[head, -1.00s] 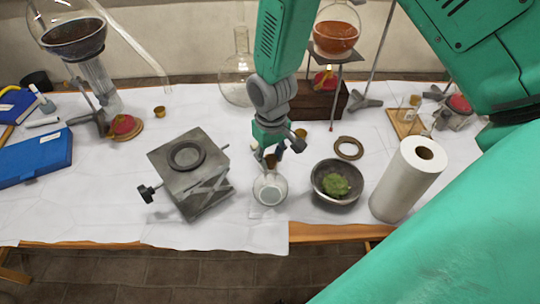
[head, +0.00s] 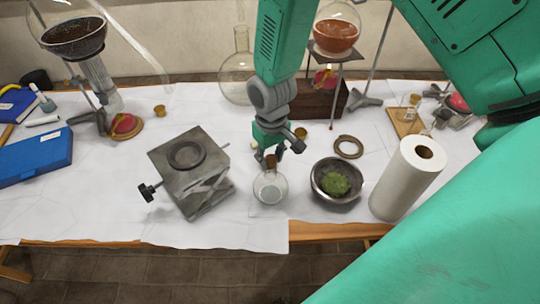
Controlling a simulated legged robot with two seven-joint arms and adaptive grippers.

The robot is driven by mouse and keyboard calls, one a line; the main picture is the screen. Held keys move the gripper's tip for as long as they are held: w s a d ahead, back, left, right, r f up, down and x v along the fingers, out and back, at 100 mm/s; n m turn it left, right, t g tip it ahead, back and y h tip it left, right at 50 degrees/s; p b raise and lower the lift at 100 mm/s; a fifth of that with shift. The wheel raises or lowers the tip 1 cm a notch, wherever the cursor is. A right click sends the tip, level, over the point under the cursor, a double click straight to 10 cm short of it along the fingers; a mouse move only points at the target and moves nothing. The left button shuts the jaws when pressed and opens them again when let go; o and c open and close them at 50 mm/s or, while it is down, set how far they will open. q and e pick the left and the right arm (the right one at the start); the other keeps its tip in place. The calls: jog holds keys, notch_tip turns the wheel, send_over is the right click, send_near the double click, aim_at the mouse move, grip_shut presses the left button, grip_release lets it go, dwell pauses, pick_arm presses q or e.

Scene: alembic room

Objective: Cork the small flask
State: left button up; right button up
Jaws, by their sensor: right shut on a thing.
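The small flask (head: 270,189) is clear round glass and stands on the white-covered table, just left of the grey bowl. My right gripper (head: 273,158) points down directly above the flask's neck. It is shut on a brown cork (head: 271,161), which is at the flask's mouth. I cannot tell whether the cork sits inside the neck or just touches it, because the fingers hide part of the mouth. My left gripper is not in view.
A lab jack (head: 188,172) stands left of the flask. A bowl with green matter (head: 325,193) and a paper roll (head: 398,188) stand to the right. A large clear flask (head: 236,80) and a dark red block (head: 312,104) stand behind.

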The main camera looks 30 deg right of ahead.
aim_at(271, 158)
jog(key=shift+f, duration=0.1)
dwell(0.7)
jog(key=o, duration=1.5)
jog(key=shift+r+p, duration=2.25)
jog(key=shift+r, duration=1.3)
